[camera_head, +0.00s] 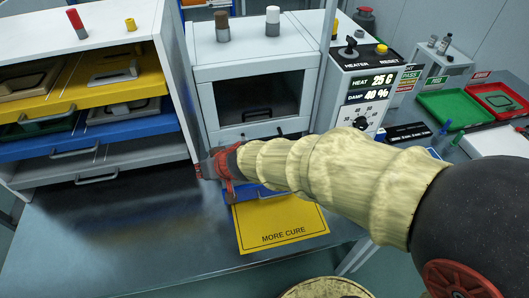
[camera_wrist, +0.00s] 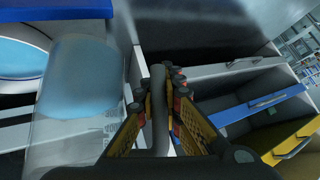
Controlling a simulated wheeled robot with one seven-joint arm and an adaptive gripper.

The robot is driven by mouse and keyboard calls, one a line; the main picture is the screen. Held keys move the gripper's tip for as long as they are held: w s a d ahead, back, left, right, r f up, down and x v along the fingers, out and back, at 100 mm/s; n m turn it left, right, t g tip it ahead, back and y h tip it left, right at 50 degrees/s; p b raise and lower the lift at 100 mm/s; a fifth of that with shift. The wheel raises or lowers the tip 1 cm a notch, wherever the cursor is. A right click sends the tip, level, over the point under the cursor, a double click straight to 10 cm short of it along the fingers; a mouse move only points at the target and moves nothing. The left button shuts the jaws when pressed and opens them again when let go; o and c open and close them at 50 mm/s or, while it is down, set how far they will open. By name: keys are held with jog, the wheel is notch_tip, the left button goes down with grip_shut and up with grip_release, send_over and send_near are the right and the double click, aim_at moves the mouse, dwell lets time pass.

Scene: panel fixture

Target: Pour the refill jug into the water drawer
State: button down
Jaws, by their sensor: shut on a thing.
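My gripper (camera_wrist: 168,85) is shut on the grey upright handle (camera_wrist: 159,112) of the refill jug. The jug (camera_wrist: 70,145) is clear, with light blue water showing in its upper part in the wrist view. I cannot tell its exact tilt. Behind it, at the left edge, is a round white-rimmed basin with blue water (camera_wrist: 14,60), beside a blue bar (camera_wrist: 50,10), seemingly of the water drawer. In the head view my gripper (camera_head: 225,172) is in front of the oven's lower left, over a blue drawer edge (camera_head: 238,194); my arm hides much of this area.
The oven cabinet (camera_head: 250,72) has a window door. A control box (camera_head: 365,85) stands to its right. A rack with yellow, blue and grey drawers (camera_head: 70,105) stands at left. A yellow MORE CURE plate (camera_head: 281,228) lies in front. The bench at front left is clear.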

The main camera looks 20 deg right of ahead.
jog(key=d+r+m+y+p, duration=0.1)
jog(key=p, duration=0.1)
jog(key=w+d+r+g+y+p, duration=0.1)
jog(key=y+p, duration=0.1)
jog(key=shift+w+d+m, duration=0.3)
jog(key=shift+m, duration=0.1)
jog(key=shift+s, duration=0.1)
jog(key=shift+d+p, duration=0.1)
jog(key=shift+p, duration=0.25)
jog(key=shift+r, duration=0.1)
jog(key=shift+w+d+p, duration=0.1)
jog(key=shift+w+p, duration=0.1)
jog(key=shift+p, duration=0.2)
jog(key=shift+w+d+r+m+g+y+p, duration=0.15)
jog(key=shift+r+m+g+y+p, duration=0.35)
jog(key=shift+p, duration=0.85)
jog(key=shift+w+d+r+m+y+p, duration=0.25)
jog(key=shift+y+p, duration=0.3)
jog(key=shift+p, duration=0.65)
jog(key=shift+d+r+m+y+p, duration=0.15)
jog(key=shift+d+r+y+p, duration=0.3)
jog(key=shift+p, duration=0.75)
dwell(1.1)
